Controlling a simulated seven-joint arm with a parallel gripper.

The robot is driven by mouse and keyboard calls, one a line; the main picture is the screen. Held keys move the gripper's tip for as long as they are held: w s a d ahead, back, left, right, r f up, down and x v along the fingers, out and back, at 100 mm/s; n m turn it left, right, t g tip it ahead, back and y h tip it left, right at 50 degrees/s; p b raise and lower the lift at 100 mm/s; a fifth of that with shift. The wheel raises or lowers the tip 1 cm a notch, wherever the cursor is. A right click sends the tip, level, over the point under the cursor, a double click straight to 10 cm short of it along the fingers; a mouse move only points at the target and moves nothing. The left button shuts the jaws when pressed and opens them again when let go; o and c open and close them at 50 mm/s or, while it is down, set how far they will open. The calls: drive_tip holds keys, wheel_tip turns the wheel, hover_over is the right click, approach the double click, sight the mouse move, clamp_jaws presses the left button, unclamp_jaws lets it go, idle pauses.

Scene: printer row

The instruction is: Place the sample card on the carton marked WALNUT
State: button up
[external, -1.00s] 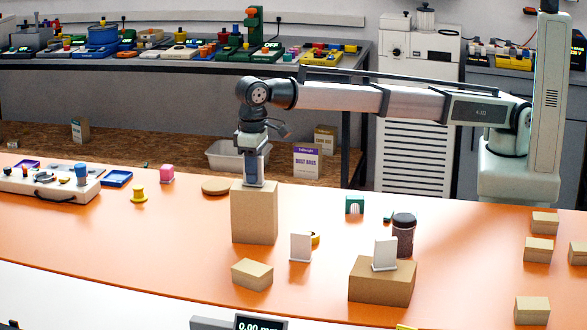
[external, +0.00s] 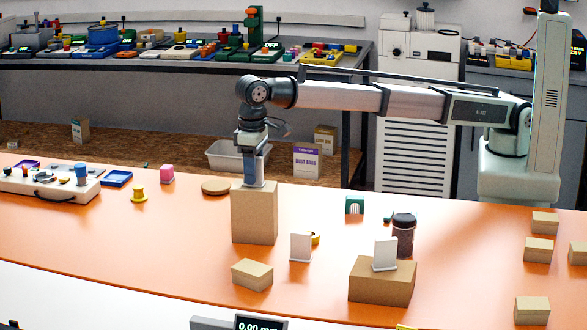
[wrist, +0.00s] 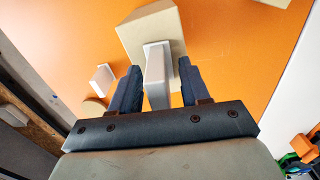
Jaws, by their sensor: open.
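My gripper (external: 255,181) points down at the top of a tall brown carton (external: 254,218). In the wrist view my gripper (wrist: 160,68) is open, with one dark finger on each side of a white upright card-like piece (wrist: 156,75). That piece appears to stand on the carton top (wrist: 133,32). A white card with a small foot (external: 301,247) stands on the orange table. Another white card (external: 385,252) stands on a low, wide carton (external: 382,284). No WALNUT marking is readable, and I cannot tell which white piece is the sample card.
A small carton (external: 252,274) lies in front of the tall one. A dark jar (external: 403,236) stands behind the wide carton. A round tan disc (external: 216,187) lies behind left. Several small cartons (external: 538,250) are at the right. Open table lies left of the tall carton.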

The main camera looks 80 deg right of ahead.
wheel_tip(320, 180, up, 12)
drive_tip(key=shift+f, duration=0.1)
idle(0.4)
